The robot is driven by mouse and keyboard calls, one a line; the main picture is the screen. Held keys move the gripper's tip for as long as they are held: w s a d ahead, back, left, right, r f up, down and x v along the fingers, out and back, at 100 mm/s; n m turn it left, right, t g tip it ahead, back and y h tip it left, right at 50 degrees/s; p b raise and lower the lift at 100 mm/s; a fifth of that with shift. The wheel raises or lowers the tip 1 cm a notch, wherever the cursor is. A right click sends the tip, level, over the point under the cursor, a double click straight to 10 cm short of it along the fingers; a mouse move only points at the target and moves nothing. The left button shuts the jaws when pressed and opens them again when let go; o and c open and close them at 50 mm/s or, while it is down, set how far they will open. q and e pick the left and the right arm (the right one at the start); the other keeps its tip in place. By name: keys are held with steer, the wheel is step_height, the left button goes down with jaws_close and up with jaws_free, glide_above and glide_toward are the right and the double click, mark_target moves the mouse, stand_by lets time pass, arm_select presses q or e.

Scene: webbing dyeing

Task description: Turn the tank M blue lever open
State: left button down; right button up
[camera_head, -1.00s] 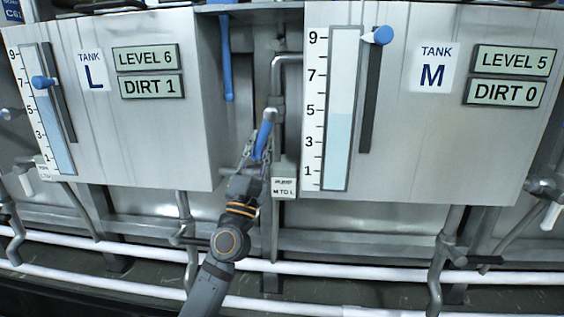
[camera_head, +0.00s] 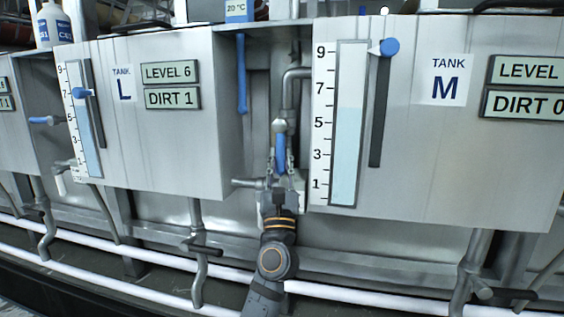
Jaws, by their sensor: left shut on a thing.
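The blue lever (camera_head: 281,154) sits on a valve on the grey pipe between tank L (camera_head: 160,120) and tank M (camera_head: 440,130). It hangs almost straight down from its pivot. My left gripper (camera_head: 280,166) comes up from below, and its fingers are shut on the lever's lower part, one on each side. The small label that showed under the valve is hidden behind my gripper. Tank M reads DIRT 0, with its level number cut off at the right edge. My right gripper is not in view.
A second blue handle (camera_head: 241,75) hangs higher up beside tank L. Tank M's gauge has a blue slider knob (camera_head: 389,47) near the top. Grey pipes (camera_head: 197,260) and white rails (camera_head: 120,270) run below the tanks, close to my arm.

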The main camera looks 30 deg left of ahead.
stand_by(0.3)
arm_select(q)
steer(key=c, duration=1.2)
jaws_free()
steer(key=shift+d, duration=0.1)
steer(key=v, duration=0.7)
steer(key=shift+f, duration=0.25)
steer(key=shift+s+d, duration=0.1)
